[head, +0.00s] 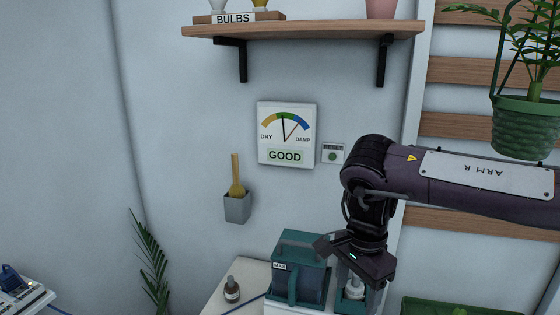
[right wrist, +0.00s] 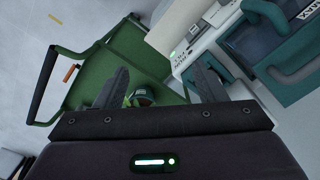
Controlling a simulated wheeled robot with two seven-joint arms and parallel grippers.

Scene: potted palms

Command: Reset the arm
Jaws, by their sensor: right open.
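My right arm comes in from the right in the head view, bent down at the wrist. My right gripper (head: 358,290) points down beside the teal container marked MAX (head: 298,270). A small white object, partly hidden, shows behind its fingers. In the right wrist view my right gripper (right wrist: 160,78) has its two dark fingers spread apart, with nothing held between them. Beyond the fingers lie a green tray (right wrist: 95,62) with a handle and a small dark thing with a green label (right wrist: 143,96). My left gripper is not in view.
A hanging green pot (head: 525,128) is close above my right arm. A shelf (head: 300,32), a dial sign reading GOOD (head: 286,135) and a grey wall holder (head: 237,208) are on the wall.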

